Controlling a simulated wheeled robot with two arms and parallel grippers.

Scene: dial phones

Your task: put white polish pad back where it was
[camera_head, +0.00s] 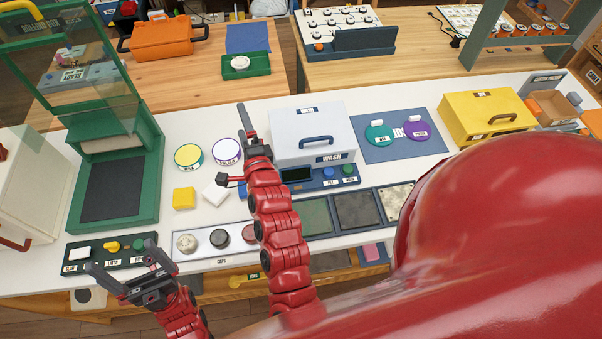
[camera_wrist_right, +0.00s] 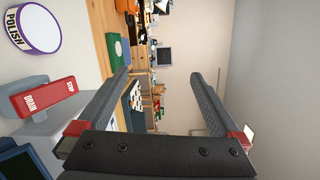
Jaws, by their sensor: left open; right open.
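A small white pad (camera_head: 215,193) lies flat and turned at an angle on the white bench, just right of a yellow pad (camera_head: 183,198). Behind them stand a yellow-topped tin (camera_head: 188,156) and a purple-rimmed POLISH tin (camera_head: 226,151), which also shows in the right wrist view (camera_wrist_right: 33,30). My right gripper (camera_head: 244,118) is raised beside the white wash box, right of the POLISH tin, open and empty. My left gripper (camera_head: 121,258) is open and empty over the front-left button panel, away from the pads. The right wrist view does not show the white pad.
A white wash box (camera_head: 312,125) stands right of my right gripper. A tray with round pads (camera_head: 220,238) lies in front of the white pad. A green press frame (camera_head: 145,190) stands to the left. A blue mat (camera_head: 375,153) holds two round discs.

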